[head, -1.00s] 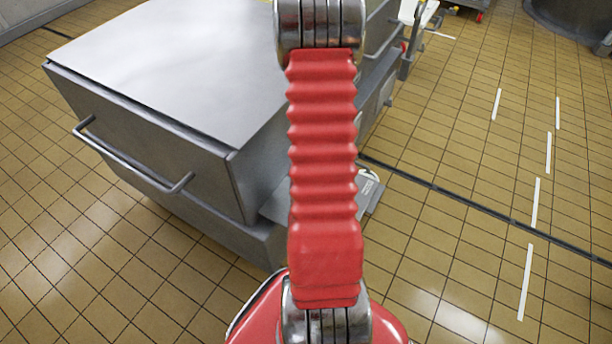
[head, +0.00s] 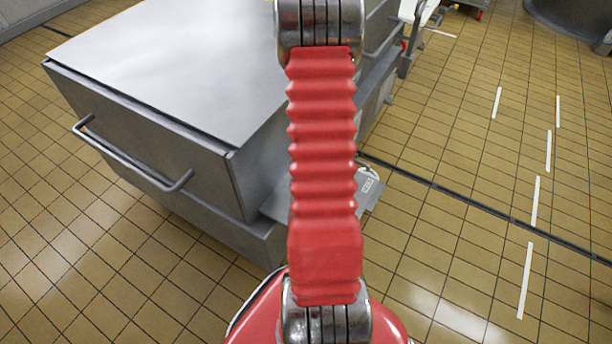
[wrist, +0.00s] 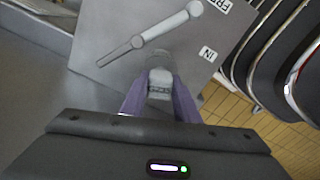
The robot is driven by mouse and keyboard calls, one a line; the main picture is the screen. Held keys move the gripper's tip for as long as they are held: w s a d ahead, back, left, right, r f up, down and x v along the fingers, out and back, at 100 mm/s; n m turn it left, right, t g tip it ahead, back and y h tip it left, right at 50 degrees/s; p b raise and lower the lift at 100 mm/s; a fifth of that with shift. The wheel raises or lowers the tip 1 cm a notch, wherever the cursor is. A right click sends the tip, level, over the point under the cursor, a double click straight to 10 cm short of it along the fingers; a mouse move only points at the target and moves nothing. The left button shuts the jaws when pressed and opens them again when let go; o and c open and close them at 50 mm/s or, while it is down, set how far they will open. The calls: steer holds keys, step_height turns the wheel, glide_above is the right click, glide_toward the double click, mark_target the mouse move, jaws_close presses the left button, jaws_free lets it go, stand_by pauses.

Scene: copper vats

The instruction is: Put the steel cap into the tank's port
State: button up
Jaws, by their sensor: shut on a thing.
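In the wrist view my gripper (wrist: 160,92) is shut on a small grey steel piece, which I take to be the steel cap (wrist: 160,80). The cap sits between the two purplish fingers. Just beyond it is a flat grey panel (wrist: 125,28) marked "IN" and what looks like "FREE", with a pale rod-like lever (wrist: 150,38) across it. I cannot tell whether the cap touches the panel, and no port opening is clearly visible. In the head view my red arm hides the gripper and cap.
A large steel box-shaped unit (head: 180,75) with a front bar handle (head: 130,160) stands left of my arm. A small labelled plate (head: 368,187) shows at its side. Dark, rounded, shiny-edged parts (wrist: 262,60) stand at right in the wrist view. The tiled floor at right is open.

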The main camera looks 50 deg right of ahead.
steer(key=shift+f, duration=0.25)
stand_by(0.3)
steer(key=o, duration=1.3)
steer(key=shift+c, duration=0.2)
steer(key=shift+r, duration=0.1)
step_height(320, 180, up, 14)
steer(key=shift+f, duration=0.2)
stand_by(0.4)
